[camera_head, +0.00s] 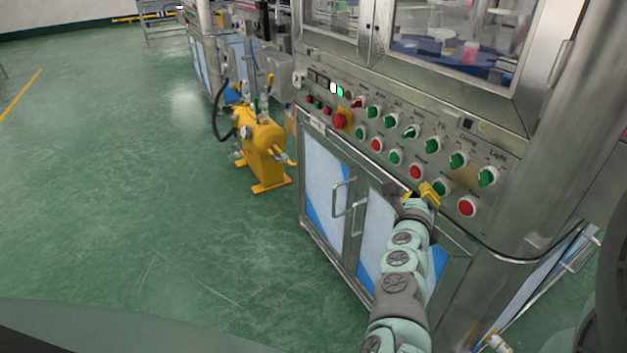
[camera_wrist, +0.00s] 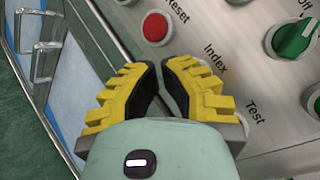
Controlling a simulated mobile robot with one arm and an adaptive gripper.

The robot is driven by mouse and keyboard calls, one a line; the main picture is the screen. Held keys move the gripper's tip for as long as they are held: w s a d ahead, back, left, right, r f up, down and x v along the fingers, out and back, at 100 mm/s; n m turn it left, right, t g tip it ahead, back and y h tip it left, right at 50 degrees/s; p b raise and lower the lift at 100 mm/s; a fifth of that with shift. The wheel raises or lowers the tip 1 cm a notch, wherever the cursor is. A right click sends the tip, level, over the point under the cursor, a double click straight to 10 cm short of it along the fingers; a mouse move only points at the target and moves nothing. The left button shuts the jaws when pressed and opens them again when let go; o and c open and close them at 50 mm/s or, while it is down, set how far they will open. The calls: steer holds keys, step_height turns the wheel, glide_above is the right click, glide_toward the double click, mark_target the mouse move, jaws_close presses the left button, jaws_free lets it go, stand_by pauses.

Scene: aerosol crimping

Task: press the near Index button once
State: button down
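The Index label (camera_wrist: 215,55) is readable on the grey panel in the wrist view. The button by it is hidden behind my right finger there. In the head view a green button (camera_head: 442,187), between two red ones, sits just beside my fingertips and appears to be the Index button. My gripper (camera_head: 427,190) has yellow stepped fingers; in the wrist view its tips (camera_wrist: 159,65) meet or nearly meet, with nothing between them. The tips are close to the panel, between the red Reset button and the Index label. Contact cannot be told.
The red Reset button (camera_wrist: 155,28) is just above my fingertips in the wrist view. A green knob (camera_wrist: 292,38) is to the right. In the head view, a red button (camera_head: 467,207) lies to the right, and cabinet door handles (camera_head: 338,198) stick out below the panel.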

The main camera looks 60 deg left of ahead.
steer(key=shift+a, duration=0.1)
steer(key=s, duration=0.5)
steer(key=shift+s+a+b, duration=0.1)
steer(key=shift+a+b, duration=0.1)
steer(key=shift+b, duration=0.2)
stand_by(0.9)
